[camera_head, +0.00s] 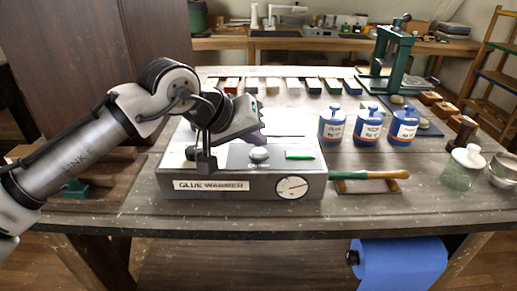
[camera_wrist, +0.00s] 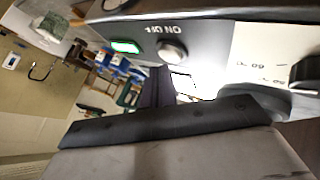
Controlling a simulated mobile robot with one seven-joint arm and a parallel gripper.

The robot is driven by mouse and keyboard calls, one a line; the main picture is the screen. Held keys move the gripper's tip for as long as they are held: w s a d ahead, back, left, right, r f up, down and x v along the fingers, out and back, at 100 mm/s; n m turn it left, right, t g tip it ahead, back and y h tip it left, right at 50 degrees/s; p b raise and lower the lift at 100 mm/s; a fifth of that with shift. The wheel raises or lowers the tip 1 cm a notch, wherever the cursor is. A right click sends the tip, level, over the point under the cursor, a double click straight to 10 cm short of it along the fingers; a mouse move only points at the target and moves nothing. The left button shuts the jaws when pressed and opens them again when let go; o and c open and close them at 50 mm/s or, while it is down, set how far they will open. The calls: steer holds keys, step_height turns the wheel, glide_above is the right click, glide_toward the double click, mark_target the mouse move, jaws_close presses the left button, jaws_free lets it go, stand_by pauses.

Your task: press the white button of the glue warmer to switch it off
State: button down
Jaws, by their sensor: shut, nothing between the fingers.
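The glue warmer (camera_head: 250,186) is a grey box with a "GLUE WARMER" label and a round dial on its front. Its round whitish button (camera_head: 259,153) stands on the top panel, left of a lit green lamp (camera_head: 300,154). In the wrist view the button (camera_wrist: 172,50) sits below the "ON OFF" lettering, beside the glowing lamp (camera_wrist: 125,46). My gripper (camera_head: 257,137) is shut and empty, just behind and above the button. In the wrist view its dark fingers (camera_wrist: 157,86) show close to the button. Contact cannot be told; a small gap seems to show.
Several blue-and-white jars (camera_head: 368,126) stand right of the warmer. A wooden-handled tool (camera_head: 370,175) lies at its right side. A glass jar (camera_head: 463,168) and a metal cup (camera_head: 503,170) stand at the right. A green press (camera_head: 392,55) and a row of blocks are behind.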

mark_target(255, 153)
steer(key=shift+f, duration=0.45)
stand_by(0.5)
steer(key=shift+r, duration=0.15)
steer(key=shift+r+p, duration=0.65)
steer(key=shift+r, duration=0.1)
step_height(255, 153, up, 6)
steer(key=p, duration=0.5)
stand_by(1.9)
